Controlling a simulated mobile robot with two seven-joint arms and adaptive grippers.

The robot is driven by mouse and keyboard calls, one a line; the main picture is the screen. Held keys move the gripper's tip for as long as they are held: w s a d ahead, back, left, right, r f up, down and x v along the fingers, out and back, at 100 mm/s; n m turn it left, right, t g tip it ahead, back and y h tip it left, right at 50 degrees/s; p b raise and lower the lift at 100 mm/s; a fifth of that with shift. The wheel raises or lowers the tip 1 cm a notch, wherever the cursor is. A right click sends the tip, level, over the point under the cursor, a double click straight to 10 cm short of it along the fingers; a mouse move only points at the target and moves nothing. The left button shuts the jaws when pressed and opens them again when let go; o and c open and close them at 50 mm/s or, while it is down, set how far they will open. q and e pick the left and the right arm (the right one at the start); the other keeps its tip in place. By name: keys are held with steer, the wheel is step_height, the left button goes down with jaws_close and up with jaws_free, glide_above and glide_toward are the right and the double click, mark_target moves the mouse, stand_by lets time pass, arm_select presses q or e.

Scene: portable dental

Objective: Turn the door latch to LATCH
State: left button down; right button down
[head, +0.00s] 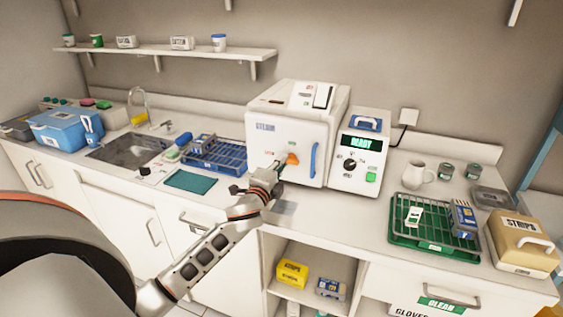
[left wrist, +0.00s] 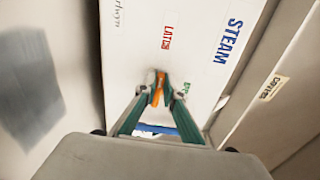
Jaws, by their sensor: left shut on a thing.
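The white STEAM sterilizer (head: 285,128) stands on the counter with its door shut. Its orange door latch (head: 292,159) is on the front, left of the blue door handle (head: 314,160). My left gripper (head: 279,169) reaches it from the front left. In the left wrist view my fingertips are closed around the orange latch (left wrist: 159,88), with a red LATCH label (left wrist: 167,36) above it and a green label partly hidden beside the right finger. I cannot tell exactly which way the latch points. My right gripper is out of view.
A control unit reading READY (head: 356,155) stands right of the sterilizer. A blue rack (head: 216,153) and a teal cloth (head: 190,181) lie to the left, near the sink (head: 130,150). A green tray (head: 434,240) and a STRIPS box (head: 522,243) are at the right.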

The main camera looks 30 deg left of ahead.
arm_select(q)
steer(key=shift+r+n, duration=0.15)
steer(key=shift+n, duration=0.15)
steer(key=c, duration=2.2)
jaws_free()
steer(key=shift+c, duration=0.2)
steer(key=shift+o, duration=0.5)
steer(key=shift+w+f, duration=0.2)
steer(key=v, duration=1.2)
steer(key=shift+r, duration=0.1)
